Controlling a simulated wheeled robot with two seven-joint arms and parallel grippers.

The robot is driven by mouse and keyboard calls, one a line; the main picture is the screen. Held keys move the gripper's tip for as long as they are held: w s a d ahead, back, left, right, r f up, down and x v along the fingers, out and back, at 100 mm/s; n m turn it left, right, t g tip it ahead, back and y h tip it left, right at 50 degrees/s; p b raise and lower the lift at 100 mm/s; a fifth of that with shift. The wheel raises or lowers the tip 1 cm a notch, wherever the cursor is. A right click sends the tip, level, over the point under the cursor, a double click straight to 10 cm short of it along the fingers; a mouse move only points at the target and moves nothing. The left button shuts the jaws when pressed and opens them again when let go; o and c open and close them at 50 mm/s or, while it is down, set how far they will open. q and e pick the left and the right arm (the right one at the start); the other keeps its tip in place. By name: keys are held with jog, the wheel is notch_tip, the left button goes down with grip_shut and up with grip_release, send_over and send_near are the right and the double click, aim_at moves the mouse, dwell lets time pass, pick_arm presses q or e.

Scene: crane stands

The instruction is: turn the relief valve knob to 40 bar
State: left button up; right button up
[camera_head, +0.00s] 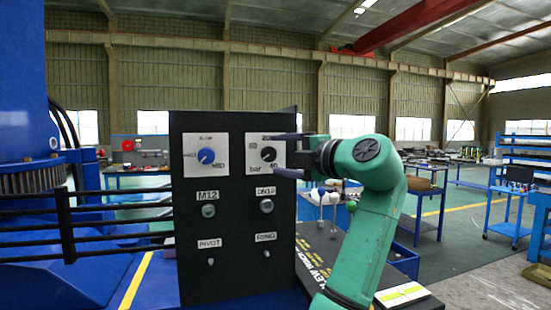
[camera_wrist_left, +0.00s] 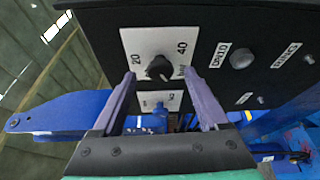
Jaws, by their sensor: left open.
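The relief valve knob (camera_head: 268,154) is black and sits on a white plate at the upper right of the black panel (camera_head: 235,240). In the left wrist view the knob (camera_wrist_left: 158,68) lies between the marks 20 and 40, with "bar" beside it. Its exact pointer direction is too small to read surely. My left gripper (camera_head: 279,154) is open at the plate, one finger above and one below the knob. In the left wrist view its fingertips (camera_wrist_left: 157,74) stand on either side of the knob, with gaps showing. My right gripper is not in view.
A second plate with a blue knob (camera_head: 206,156) is to the left. Below are the M12 knob (camera_head: 208,211), the DN10 knob (camera_head: 266,206) and small PIVOT and RING switches. Black railing (camera_head: 110,210) runs left of the panel. Blue workbenches stand behind on the right.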

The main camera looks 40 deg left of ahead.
pick_arm(q)
jog(key=b+v, duration=0.2)
jog(key=v, duration=1)
jog(key=shift+d, duration=0.1)
